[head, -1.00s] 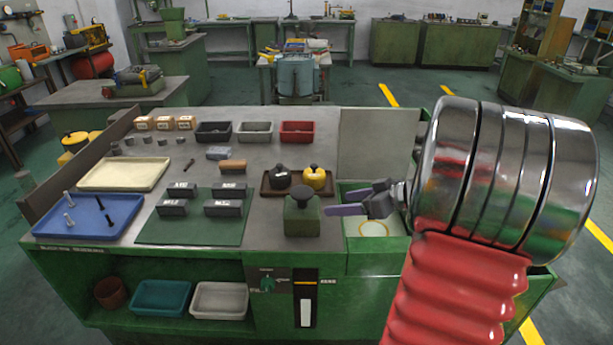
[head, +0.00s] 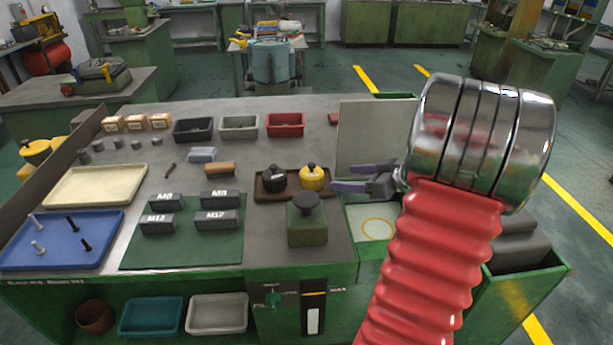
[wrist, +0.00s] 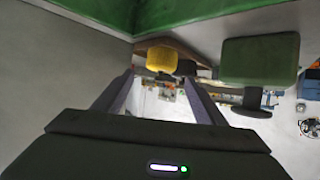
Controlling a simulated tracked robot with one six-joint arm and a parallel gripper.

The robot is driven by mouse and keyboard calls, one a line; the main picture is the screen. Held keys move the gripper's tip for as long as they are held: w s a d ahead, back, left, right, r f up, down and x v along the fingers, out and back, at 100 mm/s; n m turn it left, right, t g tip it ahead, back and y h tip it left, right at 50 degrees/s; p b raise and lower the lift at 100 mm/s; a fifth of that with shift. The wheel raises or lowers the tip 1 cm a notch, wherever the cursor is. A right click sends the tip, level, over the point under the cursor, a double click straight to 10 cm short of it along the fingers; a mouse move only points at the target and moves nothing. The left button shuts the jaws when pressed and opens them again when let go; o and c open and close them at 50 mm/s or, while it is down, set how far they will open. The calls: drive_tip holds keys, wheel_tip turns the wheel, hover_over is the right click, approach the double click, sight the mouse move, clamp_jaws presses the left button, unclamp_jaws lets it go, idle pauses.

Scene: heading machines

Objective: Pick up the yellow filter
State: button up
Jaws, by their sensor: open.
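The yellow filter (head: 312,178) is a small round yellow piece with a dark knob on top. It stands upright on the right part of a brown tray (head: 265,195), beside a similar black one (head: 275,177). My gripper (head: 336,187) is open and empty just right of the filter, its purple-grey fingers pointing left toward it. In the wrist view, the yellow filter (wrist: 162,58) shows ahead, between and beyond the fingertips (wrist: 158,80). I cannot tell the exact gap, but the fingers do not appear closed around it.
A green canister with a black knob (head: 306,225) stands in front of the tray, close to my gripper. An open green bin (head: 372,222) with a pale ring inside is below my gripper. A grey panel (head: 375,140) stands behind. Black, grey and red bins (head: 286,124) line the back.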

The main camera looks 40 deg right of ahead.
sight(321, 177)
drive_tip(key=shift+w+a+f, duration=0.15)
drive_tip(key=shift+w+a, duration=0.05)
drive_tip(key=shift+w, duration=0.2)
drive_tip(key=shift+w+a+f, duration=0.1)
drive_tip(key=shift+w+a, duration=0.05)
drive_tip(key=shift+w, duration=0.25)
drive_tip(key=x, duration=0.7)
drive_tip(key=shift+w+a+f, duration=0.1)
drive_tip(key=shift+w, duration=0.2)
drive_tip(key=shift+x, duration=2.6)
drive_tip(key=c, duration=0.9)
drive_tip(key=shift+o, duration=0.2)
